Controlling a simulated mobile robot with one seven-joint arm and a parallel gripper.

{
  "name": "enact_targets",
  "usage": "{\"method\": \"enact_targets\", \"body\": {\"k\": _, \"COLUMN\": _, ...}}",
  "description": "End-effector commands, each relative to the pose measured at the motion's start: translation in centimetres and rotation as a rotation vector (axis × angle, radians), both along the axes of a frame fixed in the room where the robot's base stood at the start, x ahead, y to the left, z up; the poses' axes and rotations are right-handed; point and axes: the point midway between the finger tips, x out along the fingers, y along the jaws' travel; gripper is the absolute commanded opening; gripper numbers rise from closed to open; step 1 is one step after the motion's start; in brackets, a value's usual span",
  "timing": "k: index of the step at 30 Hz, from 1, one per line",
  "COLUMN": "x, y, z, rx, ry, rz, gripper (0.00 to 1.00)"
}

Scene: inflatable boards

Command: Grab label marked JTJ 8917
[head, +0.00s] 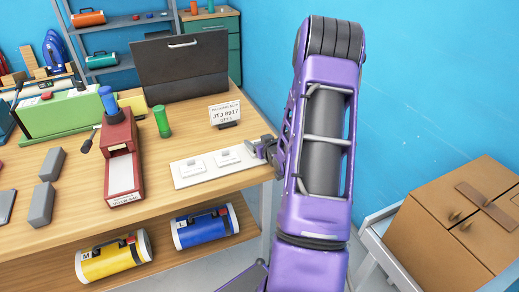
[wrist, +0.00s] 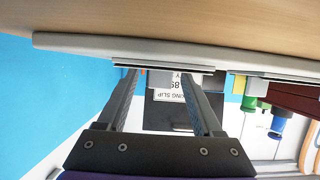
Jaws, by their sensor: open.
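A white board (head: 186,178) lies at the table's right front edge. Two small white labels show on it, a left one (head: 194,167) and a middle one (head: 228,156); their print is too small to read. A standing packing slip card (head: 224,112) behind the board reads JTJ 8917. My gripper (head: 262,150) is at the board's right end and partly hides it. In the wrist view, my gripper (wrist: 160,78) is open, its fingers on either side of a thin label edge (wrist: 163,68) at the board. I cannot tell whether they touch it.
A red machine (head: 120,165), a green cylinder (head: 161,121) and grey blocks (head: 47,165) stand to the left. A dark case (head: 182,68) stands behind. Yellow (head: 112,258) and blue (head: 205,228) rolls lie on the lower shelf. Cardboard boxes (head: 440,235) are at right.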

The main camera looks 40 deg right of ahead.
Motion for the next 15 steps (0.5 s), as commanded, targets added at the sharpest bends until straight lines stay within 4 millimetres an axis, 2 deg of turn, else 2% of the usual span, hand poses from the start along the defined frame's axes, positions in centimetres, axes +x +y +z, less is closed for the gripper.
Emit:
{"method": "enact_targets", "body": {"k": 3, "x": -0.03, "y": 0.01, "z": 0.00, "rx": 0.000, "ry": 0.000, "rz": 0.000, "gripper": 0.68}}
{"method": "enact_targets", "body": {"k": 4, "x": -0.03, "y": 0.01, "z": 0.00, "rx": 0.000, "ry": 0.000, "rz": 0.000, "gripper": 0.64}}
{"method": "enact_targets", "body": {"k": 12, "x": -0.06, "y": -0.01, "z": 0.01, "rx": 0.000, "ry": 0.000, "rz": 0.000, "gripper": 0.15}}
{"method": "enact_targets", "body": {"k": 15, "x": -0.06, "y": -0.01, "z": 0.01, "rx": 0.000, "ry": 0.000, "rz": 0.000, "gripper": 0.00}}
